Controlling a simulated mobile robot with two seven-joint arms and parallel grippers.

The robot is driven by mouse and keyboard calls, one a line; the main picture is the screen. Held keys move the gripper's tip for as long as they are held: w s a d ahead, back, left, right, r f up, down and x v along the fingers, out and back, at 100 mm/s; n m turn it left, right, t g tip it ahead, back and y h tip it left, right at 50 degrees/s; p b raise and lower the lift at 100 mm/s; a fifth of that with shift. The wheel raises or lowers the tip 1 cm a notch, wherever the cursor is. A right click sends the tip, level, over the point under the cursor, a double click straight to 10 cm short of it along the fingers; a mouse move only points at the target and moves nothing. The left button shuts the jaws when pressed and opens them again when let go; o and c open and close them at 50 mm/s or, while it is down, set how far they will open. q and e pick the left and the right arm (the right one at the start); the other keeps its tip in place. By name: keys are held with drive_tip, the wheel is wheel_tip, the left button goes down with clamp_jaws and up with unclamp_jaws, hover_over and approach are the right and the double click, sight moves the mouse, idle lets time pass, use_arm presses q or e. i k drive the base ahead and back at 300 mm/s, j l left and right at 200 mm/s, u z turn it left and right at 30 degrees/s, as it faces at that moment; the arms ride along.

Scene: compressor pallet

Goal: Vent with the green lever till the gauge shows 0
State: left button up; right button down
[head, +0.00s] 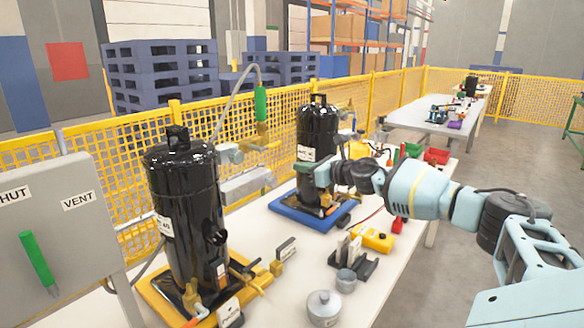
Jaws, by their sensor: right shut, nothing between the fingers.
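The green lever (38,262) is on the grey panel at the left edge, tilted, with its top to the left. A "VENT" label (78,201) is to its upper right and a partly cut-off "SHUT" label (14,194) to its upper left. No readable gauge face shows. My right gripper (319,176) is shut and empty, in front of the rear black compressor (317,130), far to the right of the lever. Its fingertips are hard to make out. I cannot tell whether it touches the compressor. My left gripper is out of view.
The front black compressor (185,200) stands on a yellow base between panel and gripper. A second green handle (261,103) hangs on a hose above brass fittings. The white table (290,255) holds a grey pot (323,305) and a yellow device (373,238). Yellow mesh fence (130,165) runs behind.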

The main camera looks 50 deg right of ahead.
sight(27, 238)
drive_tip(key=k+l, duration=0.1)
drive_tip(key=k, duration=0.9)
